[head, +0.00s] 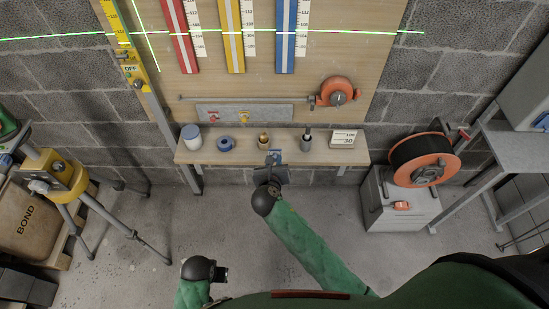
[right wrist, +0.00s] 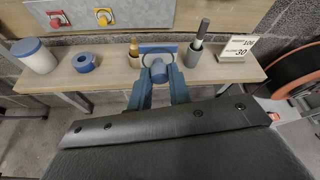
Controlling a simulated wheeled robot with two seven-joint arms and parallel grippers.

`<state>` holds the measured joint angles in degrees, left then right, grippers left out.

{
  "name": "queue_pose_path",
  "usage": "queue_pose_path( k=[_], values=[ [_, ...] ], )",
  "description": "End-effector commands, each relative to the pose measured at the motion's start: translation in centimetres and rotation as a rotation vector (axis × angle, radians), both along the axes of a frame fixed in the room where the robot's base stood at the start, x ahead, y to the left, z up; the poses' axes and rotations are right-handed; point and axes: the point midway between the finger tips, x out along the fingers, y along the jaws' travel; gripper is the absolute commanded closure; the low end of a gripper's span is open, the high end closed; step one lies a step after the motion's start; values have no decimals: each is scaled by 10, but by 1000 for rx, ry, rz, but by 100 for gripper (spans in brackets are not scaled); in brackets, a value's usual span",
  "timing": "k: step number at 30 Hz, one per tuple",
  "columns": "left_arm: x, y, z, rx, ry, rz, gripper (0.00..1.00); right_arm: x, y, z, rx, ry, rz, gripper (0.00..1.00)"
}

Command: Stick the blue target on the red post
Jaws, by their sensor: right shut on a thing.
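The red post (head: 179,35) is an upright red strip with a pale centre band on the wooden board, left of a yellow post (head: 231,35) and a blue post (head: 284,35). My right gripper (head: 274,163) is at the shelf's front edge, shut on a small blue piece that looks like the blue target (head: 275,153). In the right wrist view, the target (right wrist: 157,48) shows a flat blue top and a rounded part between the fingers (right wrist: 158,78). My left gripper (head: 220,274) is low near my body, away from the shelf; its jaw state is unclear.
The shelf (head: 233,152) holds a white jar (head: 191,138), blue tape roll (head: 226,144), brass piece (head: 263,141), grey cup (head: 306,143) and number sign (head: 342,139). A green laser line (head: 350,32) crosses the posts. An orange reel (head: 425,160) stands right, a yellow tripod (head: 62,178) left.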

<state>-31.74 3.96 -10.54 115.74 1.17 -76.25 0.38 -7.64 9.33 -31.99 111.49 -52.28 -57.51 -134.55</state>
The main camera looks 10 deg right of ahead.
Motion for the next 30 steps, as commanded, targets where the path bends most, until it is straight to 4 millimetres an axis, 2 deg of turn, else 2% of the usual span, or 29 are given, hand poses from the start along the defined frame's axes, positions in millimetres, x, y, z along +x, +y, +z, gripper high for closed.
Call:
queue_pose_path(
  k=[30],
  values=[
    [0, 0, 19, 0, 0, 0, 59, -29, 5, 0, 0, 0, 0, 100]
  ],
)
